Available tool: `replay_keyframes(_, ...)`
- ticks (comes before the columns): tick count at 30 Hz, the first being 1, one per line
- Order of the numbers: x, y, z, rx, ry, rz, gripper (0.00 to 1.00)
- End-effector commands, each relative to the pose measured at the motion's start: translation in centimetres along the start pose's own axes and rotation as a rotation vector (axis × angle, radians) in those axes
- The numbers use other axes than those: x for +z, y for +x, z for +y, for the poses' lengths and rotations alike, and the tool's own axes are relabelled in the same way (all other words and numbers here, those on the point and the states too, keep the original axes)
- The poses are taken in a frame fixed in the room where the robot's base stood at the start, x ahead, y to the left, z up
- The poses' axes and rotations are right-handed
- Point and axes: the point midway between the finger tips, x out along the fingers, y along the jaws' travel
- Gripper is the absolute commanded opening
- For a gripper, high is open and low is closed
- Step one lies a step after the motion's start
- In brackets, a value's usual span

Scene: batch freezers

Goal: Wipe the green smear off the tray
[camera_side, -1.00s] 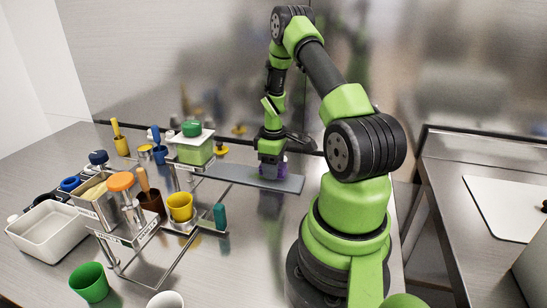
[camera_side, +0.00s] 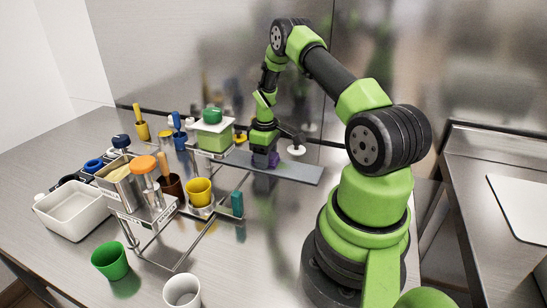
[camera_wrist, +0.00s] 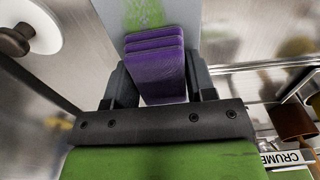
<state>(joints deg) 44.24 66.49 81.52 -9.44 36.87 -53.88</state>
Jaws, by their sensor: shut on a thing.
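My gripper (camera_side: 264,156) is over the left-middle part of the long grey tray (camera_side: 303,174) in the side view. It is shut on a purple sponge or pad (camera_wrist: 155,62), which has layered ridges and sits between the two dark fingers in the wrist view. In the side view the purple shows low between the fingers, at or very near the tray surface; contact is hard to tell. A green smear (camera_wrist: 146,13) shows on the pale tray just beyond the sponge in the wrist view. The sponge's underside is hidden, and the smear is not discernible in the side view.
A green tub with a white lid (camera_side: 213,136) stands close by the tray's left end. A wire rack with a yellow cup (camera_side: 199,191) and a teal block (camera_side: 237,203) is in front. A white disc with a brown knob (camera_wrist: 35,25) shows at the wrist view's upper left.

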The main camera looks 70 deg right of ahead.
Motion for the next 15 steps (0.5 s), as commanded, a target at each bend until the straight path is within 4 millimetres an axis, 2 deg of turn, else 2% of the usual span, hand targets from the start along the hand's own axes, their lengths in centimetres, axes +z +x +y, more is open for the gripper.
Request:
replay_keyframes(1,0.8,0.0,0.0,-0.004,0.004,-0.004,0.28)
replay_keyframes(15,5.1,0.0,0.0,-0.003,0.004,-0.004,0.28)
